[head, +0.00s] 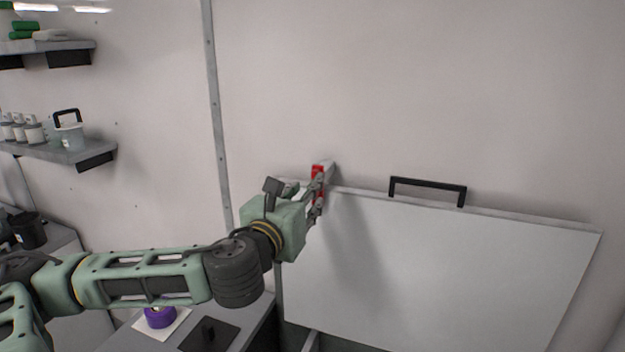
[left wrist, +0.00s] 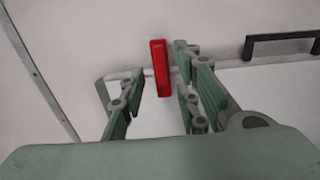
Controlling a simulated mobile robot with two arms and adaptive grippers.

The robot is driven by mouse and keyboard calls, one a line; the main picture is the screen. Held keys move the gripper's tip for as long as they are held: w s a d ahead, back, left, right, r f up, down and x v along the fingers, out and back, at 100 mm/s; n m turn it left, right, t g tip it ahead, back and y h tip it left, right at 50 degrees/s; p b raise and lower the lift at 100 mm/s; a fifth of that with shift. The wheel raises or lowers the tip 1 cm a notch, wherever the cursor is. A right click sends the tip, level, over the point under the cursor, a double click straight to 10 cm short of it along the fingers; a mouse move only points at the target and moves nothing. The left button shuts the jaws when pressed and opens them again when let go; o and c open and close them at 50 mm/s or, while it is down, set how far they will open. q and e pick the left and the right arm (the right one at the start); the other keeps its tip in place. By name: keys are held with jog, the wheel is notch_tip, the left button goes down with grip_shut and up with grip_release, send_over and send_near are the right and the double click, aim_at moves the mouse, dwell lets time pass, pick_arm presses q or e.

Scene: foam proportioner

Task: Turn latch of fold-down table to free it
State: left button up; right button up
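The red latch (head: 318,171) is at the top edge of the white fold-down table panel (head: 430,265), towards its left end. In the left wrist view the latch (left wrist: 160,67) stands upright across the panel's top edge. My left gripper (head: 319,190) is at the latch and partly covers it in the head view. In the left wrist view the gripper (left wrist: 158,75) is open, with one finger on each side of the latch. The right finger is close to the latch; I cannot tell whether it touches. My right gripper is not in view.
A black handle (head: 428,188) is on the panel's top edge, right of the latch. Shelves (head: 60,150) with containers are on the left wall. A counter below my left arm holds a purple object (head: 160,317). The wall above the panel is clear.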

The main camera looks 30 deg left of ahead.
pick_arm(q)
jog(key=p+x, duration=0.1)
jog(key=x, duration=0.3)
jog(key=shift+w, duration=0.4)
jog(key=shift+s, duration=0.1)
grip_shut()
jog(key=shift+r, duration=0.1)
